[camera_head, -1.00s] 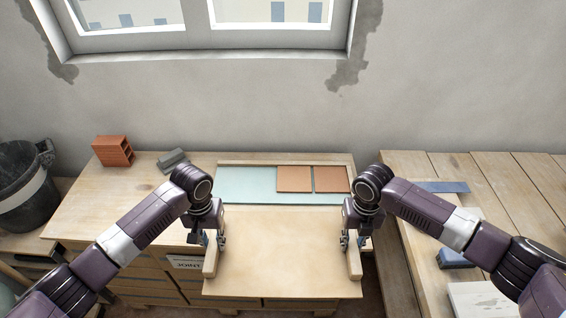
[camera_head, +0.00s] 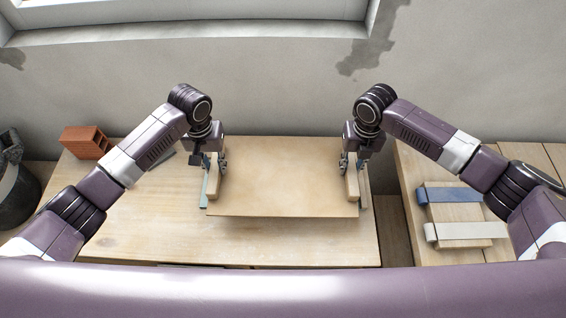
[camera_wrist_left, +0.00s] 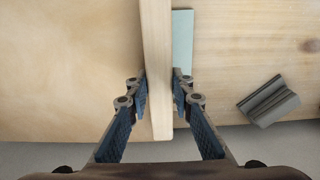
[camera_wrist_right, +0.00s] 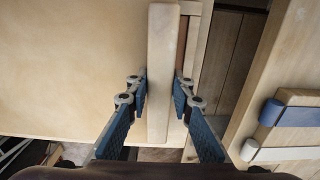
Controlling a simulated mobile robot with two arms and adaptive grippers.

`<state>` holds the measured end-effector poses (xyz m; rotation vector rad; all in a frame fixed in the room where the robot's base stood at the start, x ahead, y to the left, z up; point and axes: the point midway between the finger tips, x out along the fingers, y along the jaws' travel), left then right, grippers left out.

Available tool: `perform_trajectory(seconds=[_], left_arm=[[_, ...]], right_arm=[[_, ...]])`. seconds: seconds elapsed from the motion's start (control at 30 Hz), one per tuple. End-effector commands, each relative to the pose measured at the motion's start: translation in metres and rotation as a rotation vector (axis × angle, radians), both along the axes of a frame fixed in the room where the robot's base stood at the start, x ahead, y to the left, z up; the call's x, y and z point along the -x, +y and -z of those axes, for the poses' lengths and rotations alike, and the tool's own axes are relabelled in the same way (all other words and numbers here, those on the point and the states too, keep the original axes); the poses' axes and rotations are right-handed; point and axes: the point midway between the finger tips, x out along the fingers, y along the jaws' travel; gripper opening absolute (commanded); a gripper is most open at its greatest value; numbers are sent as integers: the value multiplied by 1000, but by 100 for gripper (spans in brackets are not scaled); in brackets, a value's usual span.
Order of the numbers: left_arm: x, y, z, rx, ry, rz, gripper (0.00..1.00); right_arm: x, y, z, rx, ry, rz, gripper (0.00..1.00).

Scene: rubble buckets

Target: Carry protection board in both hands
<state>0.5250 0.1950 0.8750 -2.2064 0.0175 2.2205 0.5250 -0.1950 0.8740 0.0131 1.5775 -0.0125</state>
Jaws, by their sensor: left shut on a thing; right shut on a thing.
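The protection board (camera_head: 285,178) is a flat tan sheet with a wooden rail along each side, seen level in the head view over the workbench. My left gripper (camera_head: 214,168) is shut on its left rail, with a finger on each side of the rail in the left wrist view (camera_wrist_left: 162,95). My right gripper (camera_head: 351,168) is shut on the right rail, likewise straddled in the right wrist view (camera_wrist_right: 159,95). The board hides most of what lies under it. A teal strip (camera_wrist_left: 182,40) shows beside the left rail.
The wooden workbench (camera_head: 120,215) has bare top at left and front. A dark bucket (camera_head: 15,185) is far left. At right, past a gap, a second table holds blue-strapped (camera_head: 450,195) wood.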

Motion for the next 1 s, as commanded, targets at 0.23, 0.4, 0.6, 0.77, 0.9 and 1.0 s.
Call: perform_trajectory(seconds=[0.23, 0.4, 0.6, 0.77, 0.9, 1.0], left_arm=[[0, 0, -1, -1, 0, 0, 0], [0, 0, -1, -1, 0, 0, 0], [0, 0, 2, -1, 0, 0, 0], [0, 0, 8, -1, 0, 0, 0], [0, 0, 15, -1, 0, 0, 0], [0, 0, 21, -1, -1, 0, 0]], right_arm=[[0, -1, -1, 1, 0, 1, 0], [0, -1, -1, 1, 0, 1, 0], [0, -1, 2, 1, -1, 1, 0], [0, -1, 8, 1, -1, 1, 0], [0, -1, 15, 1, -1, 1, 0], [0, -1, 21, 1, -1, 1, 0]])
